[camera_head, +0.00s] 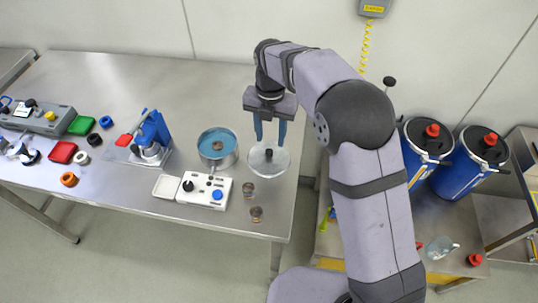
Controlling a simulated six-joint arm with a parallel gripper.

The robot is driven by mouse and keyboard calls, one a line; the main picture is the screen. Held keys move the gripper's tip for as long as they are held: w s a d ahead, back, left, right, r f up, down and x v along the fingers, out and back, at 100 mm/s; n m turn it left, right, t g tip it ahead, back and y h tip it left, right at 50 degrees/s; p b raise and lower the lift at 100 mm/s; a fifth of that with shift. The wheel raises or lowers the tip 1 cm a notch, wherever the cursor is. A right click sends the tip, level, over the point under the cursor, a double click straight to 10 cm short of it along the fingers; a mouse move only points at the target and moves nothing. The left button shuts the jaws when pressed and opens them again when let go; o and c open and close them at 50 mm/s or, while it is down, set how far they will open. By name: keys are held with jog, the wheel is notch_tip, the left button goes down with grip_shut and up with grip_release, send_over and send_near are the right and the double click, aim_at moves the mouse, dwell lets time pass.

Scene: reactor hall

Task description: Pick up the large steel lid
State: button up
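The large steel lid (268,165) is a pale round disc with a small dark knob, lying near the right end of the steel table. My gripper (269,142) points down over the lid, its two blue fingers apart. The knob shows just below and between the fingertips. I cannot tell how high the fingertips are above the lid. Nothing shows between the fingers.
A steel pot (218,148) with blue inside stands close left of the lid. A blue press (150,136) stands further left. Blue canisters (467,163) stand right of my arm.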

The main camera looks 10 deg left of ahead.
aim_at(269, 150)
jog(key=shift+s+a+f+p, duration=0.1)
jog(key=shift+f+p, duration=0.55)
jog(key=shift+f, duration=0.75)
jog(key=shift+a+f+p, duration=0.1)
jog(key=shift+f+p, duration=0.55)
jog(key=shift+f, duration=0.75)
grip_shut()
